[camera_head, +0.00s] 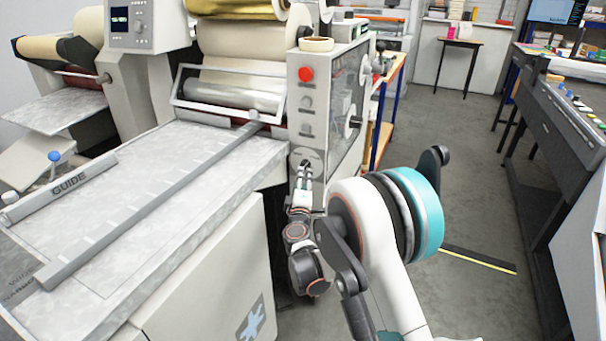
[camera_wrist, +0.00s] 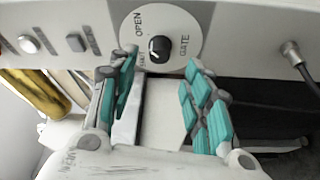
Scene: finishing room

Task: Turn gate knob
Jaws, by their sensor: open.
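The gate knob (camera_wrist: 159,48) is a small dark knob on a round white dial (camera_wrist: 178,22) in the wrist view. The dial is marked OPEN and GATE, with a smaller word at the lower left that looks like SHUT. A light mark shows on the knob, but its pointing direction is unclear. My gripper (camera_wrist: 160,62) is open, with one teal-padded finger on each side below the knob. The knob lies in line with the gap, and no finger visibly touches it. In the head view my gripper (camera_head: 305,170) is before the dial at the panel's lower part, hiding the knob.
The machine's side panel (camera_head: 317,100) carries a red button (camera_head: 306,74) above other controls. A feed table (camera_head: 160,190) with a guide bar (camera_head: 65,185) is at left. In the wrist view a metal rod (camera_wrist: 300,65) juts out at right. Open floor (camera_head: 450,150) lies at right.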

